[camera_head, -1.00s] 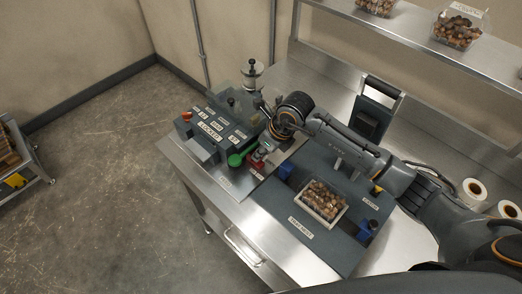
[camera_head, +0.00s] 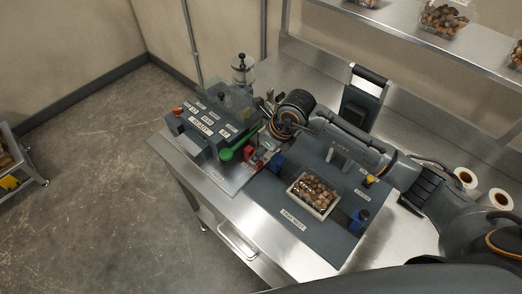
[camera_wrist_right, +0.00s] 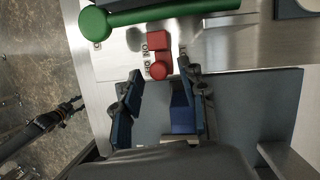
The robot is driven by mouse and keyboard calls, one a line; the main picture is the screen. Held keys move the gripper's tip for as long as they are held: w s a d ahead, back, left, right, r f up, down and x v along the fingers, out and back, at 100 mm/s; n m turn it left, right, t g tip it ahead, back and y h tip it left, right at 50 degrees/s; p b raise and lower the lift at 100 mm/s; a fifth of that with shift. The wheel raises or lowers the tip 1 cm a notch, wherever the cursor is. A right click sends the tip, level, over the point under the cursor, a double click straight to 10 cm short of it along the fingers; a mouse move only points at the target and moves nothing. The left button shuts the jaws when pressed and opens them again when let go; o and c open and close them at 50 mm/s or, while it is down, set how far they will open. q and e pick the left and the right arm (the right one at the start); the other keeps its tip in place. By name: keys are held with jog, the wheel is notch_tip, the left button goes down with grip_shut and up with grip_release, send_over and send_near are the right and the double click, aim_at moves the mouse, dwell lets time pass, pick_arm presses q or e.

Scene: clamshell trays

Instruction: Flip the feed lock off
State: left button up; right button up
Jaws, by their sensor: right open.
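A red switch (camera_wrist_right: 158,55), which looks like the feed lock, sits on the steel plate with small labels beside it. It also shows in the head view (camera_head: 250,153), beside a green knob (camera_head: 226,154). My right gripper (camera_wrist_right: 160,76) is open and empty, with its two fingers spread either side of the switch's round red end and a little short of it. In the head view my right gripper (camera_head: 266,146) is partly hidden by its own wrist. The grey control box (camera_head: 205,130) carries a sign that seems to read READY.
A blue block (camera_wrist_right: 182,115) of the tray nest lies close under the right finger. The clamshell tray (camera_head: 292,205) of brown pieces sits in the nest. The green handle (camera_wrist_right: 170,12) lies just beyond the switch. A dark press-like device (camera_head: 362,95) stands behind my arm.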

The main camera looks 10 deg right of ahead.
jog(key=v, duration=1.2)
jog(key=shift+s+a+f, duration=0.1)
jog(key=shift+f, duration=0.05)
